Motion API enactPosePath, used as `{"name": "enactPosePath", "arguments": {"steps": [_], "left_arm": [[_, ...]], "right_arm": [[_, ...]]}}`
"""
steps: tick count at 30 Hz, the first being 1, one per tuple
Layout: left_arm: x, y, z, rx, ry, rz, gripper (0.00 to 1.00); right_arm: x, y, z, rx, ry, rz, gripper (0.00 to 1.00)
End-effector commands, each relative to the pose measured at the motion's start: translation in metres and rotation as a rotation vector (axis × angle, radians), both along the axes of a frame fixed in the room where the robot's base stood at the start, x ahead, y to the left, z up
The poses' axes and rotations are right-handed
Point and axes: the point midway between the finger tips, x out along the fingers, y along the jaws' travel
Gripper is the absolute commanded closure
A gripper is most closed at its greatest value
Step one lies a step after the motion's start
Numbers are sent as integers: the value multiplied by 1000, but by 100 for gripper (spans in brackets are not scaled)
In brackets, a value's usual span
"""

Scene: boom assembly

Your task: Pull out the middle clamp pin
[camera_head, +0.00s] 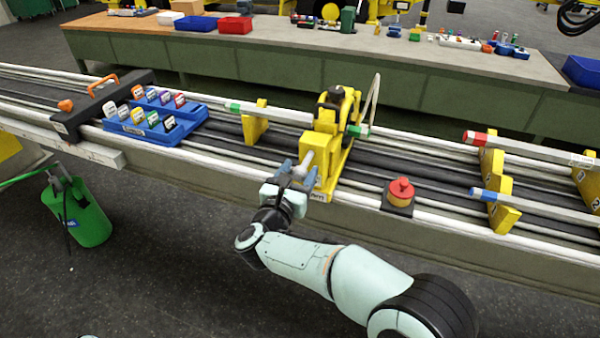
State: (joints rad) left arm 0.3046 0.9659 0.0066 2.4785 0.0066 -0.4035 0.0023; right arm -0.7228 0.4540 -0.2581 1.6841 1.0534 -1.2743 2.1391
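The yellow middle clamp (335,125) stands on the rails at the centre, with a yellow block at its front. A light grey pin (306,162) sticks out of the clamp's near side, toward me. My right gripper (297,172) is at this pin, with its blue-grey fingers spaced apart and the pin's near end at or between them. The picture is too small to tell whether they touch or grip it. My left gripper is not in view.
A red button on a yellow base (400,192) sits right of the clamp. Yellow supports (495,180) hold striped bars farther right. A blue tray with coloured tags (148,132) and a black carrier with orange handles (70,125) lie left. A workbench (200,52) stands behind.

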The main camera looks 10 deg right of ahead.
Motion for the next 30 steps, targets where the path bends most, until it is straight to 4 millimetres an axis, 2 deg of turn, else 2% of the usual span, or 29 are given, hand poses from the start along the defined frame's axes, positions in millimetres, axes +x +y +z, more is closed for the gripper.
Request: {"name": "enactPosePath", "arguments": {"steps": [9,13,17,24,30], "left_arm": [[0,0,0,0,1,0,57],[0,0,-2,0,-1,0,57],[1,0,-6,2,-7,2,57],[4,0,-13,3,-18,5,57],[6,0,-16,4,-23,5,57]], "right_arm": [[0,-1,-1,-1,2,-1,36],[-9,6,-2,0,1,0,36],[-28,19,-2,0,2,3,36],[-74,50,-2,0,2,4,36],[-101,68,-1,0,0,1,36]]}}
